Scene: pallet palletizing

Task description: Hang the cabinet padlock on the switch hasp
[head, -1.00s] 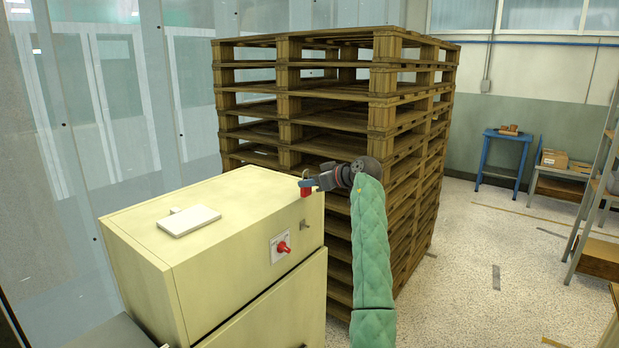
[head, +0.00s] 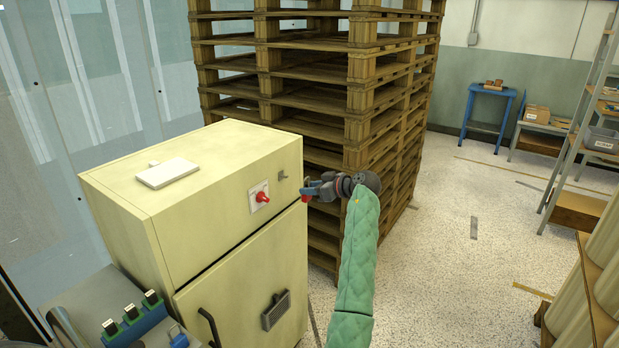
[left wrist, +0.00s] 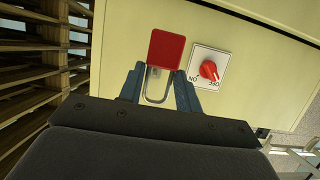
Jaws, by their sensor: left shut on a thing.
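The red padlock (head: 305,197) is small in the head view, and its red body (left wrist: 166,48) is clear in the left wrist view. My left gripper (left wrist: 159,86) is shut on it, with the metal shackle between the fingers. In the head view my left gripper (head: 313,188) is just right of the cabinet's front right edge. The red rotary switch (head: 261,197) is on the cabinet front on a white plate. It also shows right of the padlock in the left wrist view (left wrist: 208,69). A small grey bracket (head: 282,176), perhaps the hasp, sits between switch and gripper. My right gripper is out of view.
The cream cabinet (head: 230,160) has a flat pale item (head: 168,173) on top. A tall stack of wooden pallets (head: 310,105) stands close behind my left arm. Several small padlock-like items (head: 132,314) are on a grey surface at lower left.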

